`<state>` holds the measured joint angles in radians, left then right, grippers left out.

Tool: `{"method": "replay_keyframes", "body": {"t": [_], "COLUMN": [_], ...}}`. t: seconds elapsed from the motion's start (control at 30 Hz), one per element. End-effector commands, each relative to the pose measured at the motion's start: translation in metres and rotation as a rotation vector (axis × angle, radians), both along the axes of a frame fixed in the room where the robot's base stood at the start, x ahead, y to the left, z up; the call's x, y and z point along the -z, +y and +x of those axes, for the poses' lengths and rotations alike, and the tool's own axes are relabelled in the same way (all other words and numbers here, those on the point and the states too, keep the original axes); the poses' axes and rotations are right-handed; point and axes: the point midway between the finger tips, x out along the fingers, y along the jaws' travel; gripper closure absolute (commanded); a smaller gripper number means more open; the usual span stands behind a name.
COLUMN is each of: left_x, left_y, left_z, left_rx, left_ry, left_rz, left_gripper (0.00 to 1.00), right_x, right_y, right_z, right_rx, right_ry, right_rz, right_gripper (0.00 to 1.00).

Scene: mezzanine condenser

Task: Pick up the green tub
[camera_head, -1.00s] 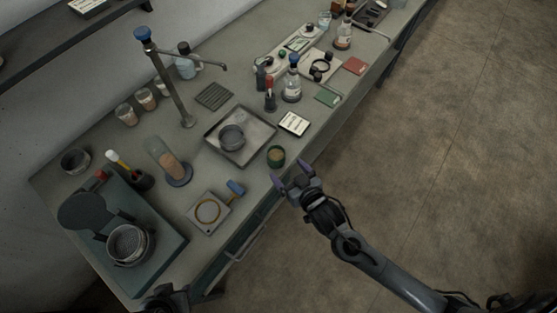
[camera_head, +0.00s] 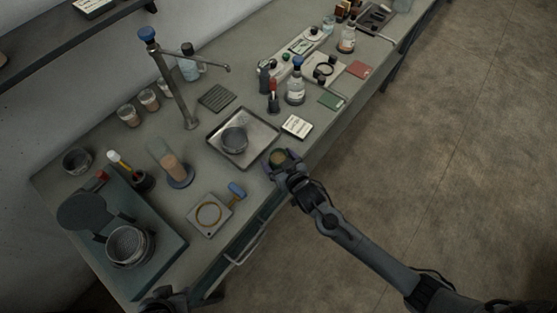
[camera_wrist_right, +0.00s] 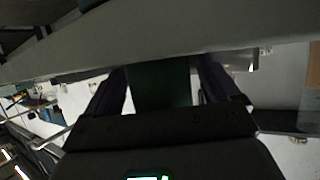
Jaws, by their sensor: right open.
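The green tub (camera_head: 278,156), small and round with a tan top, stands near the front edge of the bench. My right gripper (camera_head: 281,160) is open, with its fingers on either side of the tub. In the right wrist view the tub's dark green side (camera_wrist_right: 160,84) shows between the two dark fingers (camera_wrist_right: 160,92). I cannot tell whether the fingers touch it. A dark part of my left arm shows at the bottom edge of the head view; its jaws cannot be made out.
A metal tray (camera_head: 262,145) with a grey round dish (camera_head: 234,139) lies just left of the tub. A blue-capped bottle (camera_head: 296,86) stands farther back. A square plate with a ring (camera_head: 209,215) lies nearer the front.

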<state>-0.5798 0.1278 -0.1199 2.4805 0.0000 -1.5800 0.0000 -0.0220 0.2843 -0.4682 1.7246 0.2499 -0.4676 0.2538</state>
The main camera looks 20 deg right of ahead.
Motion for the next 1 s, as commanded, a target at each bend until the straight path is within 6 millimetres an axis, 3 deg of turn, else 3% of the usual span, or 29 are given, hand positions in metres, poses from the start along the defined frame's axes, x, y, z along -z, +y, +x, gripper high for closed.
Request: {"method": "replay_keyframes", "body": {"t": [0.2, 0.57, 1.0], "left_x": [0.0000, -0.0002, -0.0004], "left_y": [-0.0003, -0.0031, -0.0022], "left_z": [0.0000, 0.0003, 0.0002], "left_rx": [-0.001, -0.008, -0.005], "left_ry": [0.000, 0.001, 0.000], "left_rz": [-0.001, -0.013, -0.009], "left_gripper": [0.65, 0.65, 0.65], "right_x": [0.0001, 0.0001, -0.0021], "right_y": [0.0002, 0.0001, 0.0001], "right_z": [0.0000, -0.0001, 0.0000], "right_rx": [0.000, 0.000, 0.000], "right_ry": [0.000, 0.000, 0.000], "right_rz": [0.000, 0.000, 0.000], "right_gripper": [0.13, 0.67, 0.68]}}
